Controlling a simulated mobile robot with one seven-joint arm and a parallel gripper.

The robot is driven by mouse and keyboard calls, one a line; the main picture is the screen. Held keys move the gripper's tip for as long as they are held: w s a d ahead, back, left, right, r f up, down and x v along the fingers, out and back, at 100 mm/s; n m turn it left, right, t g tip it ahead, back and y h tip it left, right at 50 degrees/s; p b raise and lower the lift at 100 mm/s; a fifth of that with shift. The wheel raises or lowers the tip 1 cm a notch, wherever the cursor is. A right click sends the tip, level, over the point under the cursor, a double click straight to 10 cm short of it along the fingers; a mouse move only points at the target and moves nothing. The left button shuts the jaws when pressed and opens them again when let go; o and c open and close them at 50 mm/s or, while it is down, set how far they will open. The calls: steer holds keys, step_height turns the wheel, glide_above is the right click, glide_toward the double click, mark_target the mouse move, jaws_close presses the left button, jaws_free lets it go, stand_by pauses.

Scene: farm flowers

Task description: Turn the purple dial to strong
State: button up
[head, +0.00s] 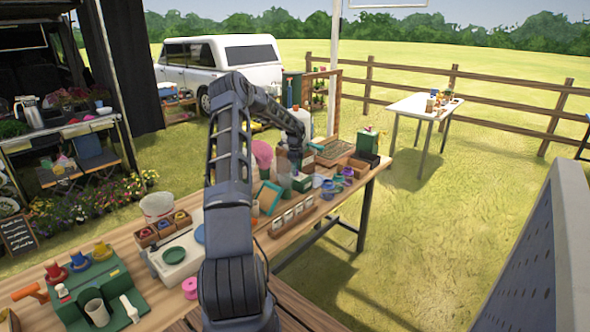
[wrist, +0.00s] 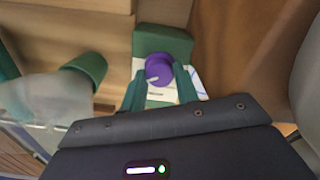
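The purple dial (wrist: 159,69) sits on a green box (wrist: 162,40) with a white label panel (wrist: 160,97). A pale mark shows at the dial's lower left; the panel's markings are too small to read. My gripper (wrist: 160,72) points down at the box, its two green fingers apart, one on each side of the dial. I cannot tell whether they touch it. In the head view my gripper (head: 295,163) is over the far part of the long wooden table, just above the green box (head: 302,183). The dial is hidden there.
Beside the box in the wrist view stands a clear container with a green cap (wrist: 88,68). In the head view, blue and purple cups (head: 336,183) stand right of the box, a wooden tray (head: 296,215) in front, and a dark green box (head: 367,141) behind.

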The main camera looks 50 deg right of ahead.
steer(key=shift+n, duration=0.3)
steer(key=n, duration=1)
steer(key=shift+n, duration=0.4)
steer(key=n, duration=1.1)
steer(key=shift+n, duration=0.4)
steer(key=o, duration=0.7)
step_height(320, 180, up, 11)
steer(key=shift+f, duration=0.1)
